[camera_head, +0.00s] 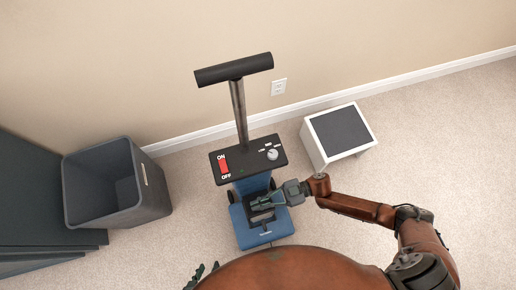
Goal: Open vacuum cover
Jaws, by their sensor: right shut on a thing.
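The vacuum (247,178) stands upright on the carpet near the wall, with a black T-handle, a black control panel and a blue base (244,235). A red ON/OFF switch and a grey dial show on the panel. My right gripper (260,203) reaches in from the right, low on the vacuum's front. It is shut on the vacuum cover (265,219) there; the fingers hide part of it, and the exact grip point is unclear. My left gripper (206,269) shows only its fingertips at the bottom edge, spread apart and empty, the rest hidden by my body.
A dark grey bin (150,190) stands left of the vacuum, beside a dark cabinet (30,195). A white box with a dark top (341,132) sits to the right by the wall. A wall outlet (279,87) is behind. Carpet at far right is clear.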

